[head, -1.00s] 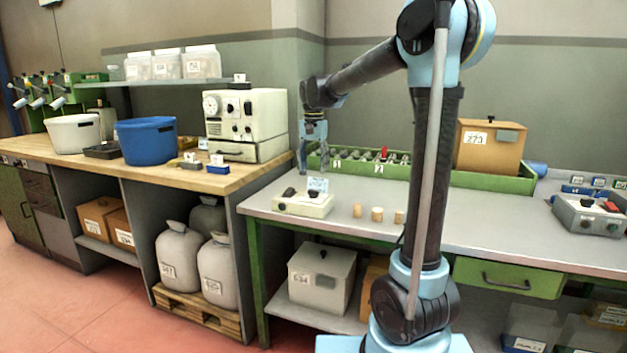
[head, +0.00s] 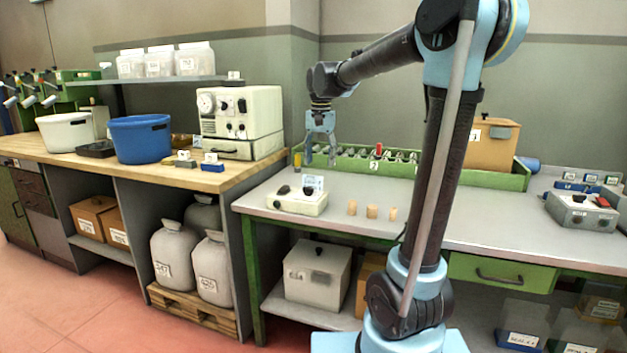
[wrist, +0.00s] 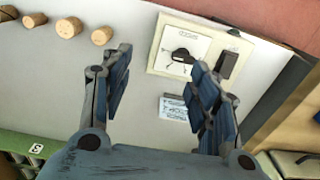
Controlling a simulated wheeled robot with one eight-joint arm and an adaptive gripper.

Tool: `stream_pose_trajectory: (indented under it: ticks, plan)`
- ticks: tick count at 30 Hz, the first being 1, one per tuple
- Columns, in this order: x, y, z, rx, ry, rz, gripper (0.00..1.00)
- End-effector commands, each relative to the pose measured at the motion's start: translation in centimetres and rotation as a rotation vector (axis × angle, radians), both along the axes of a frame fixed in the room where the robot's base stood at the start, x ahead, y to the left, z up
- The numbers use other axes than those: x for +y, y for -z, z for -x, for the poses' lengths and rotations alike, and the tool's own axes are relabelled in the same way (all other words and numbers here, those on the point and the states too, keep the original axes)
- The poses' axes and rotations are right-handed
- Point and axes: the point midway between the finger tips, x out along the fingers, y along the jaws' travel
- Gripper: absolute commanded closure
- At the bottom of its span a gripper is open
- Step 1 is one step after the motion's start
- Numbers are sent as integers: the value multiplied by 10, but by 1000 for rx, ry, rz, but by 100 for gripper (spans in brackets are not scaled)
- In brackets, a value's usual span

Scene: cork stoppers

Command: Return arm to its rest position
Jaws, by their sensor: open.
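My gripper (head: 321,160) hangs from my bent arm above the back left of the grey bench, in front of the green rack. It is open, with nothing between its fingers. In the wrist view, my gripper (wrist: 161,60) shows its two blue-grey fingers apart, with the bench top below. Corks also show at the upper left of the wrist view (wrist: 68,27), clear of the fingers.
A cream control box (head: 297,203) with a black knob sits left of the corks. The green rack (head: 345,165) runs along the back, with a brown box (head: 492,145) at its right end. A grey switch box (head: 580,214) stands far right. The bench between is mostly clear.

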Motion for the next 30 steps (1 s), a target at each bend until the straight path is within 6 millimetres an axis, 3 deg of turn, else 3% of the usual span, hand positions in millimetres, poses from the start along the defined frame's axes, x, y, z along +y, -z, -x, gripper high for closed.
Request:
stream_pose_trajectory:
  ticks: [3,12,20,30]
  plan:
    - [-29,9,30,-15,-28,-3,45]
    - [-86,43,102,-58,-109,-4,45]
    - [-123,85,164,-95,-176,2,45]
    - [-158,158,240,-142,-266,23,45]
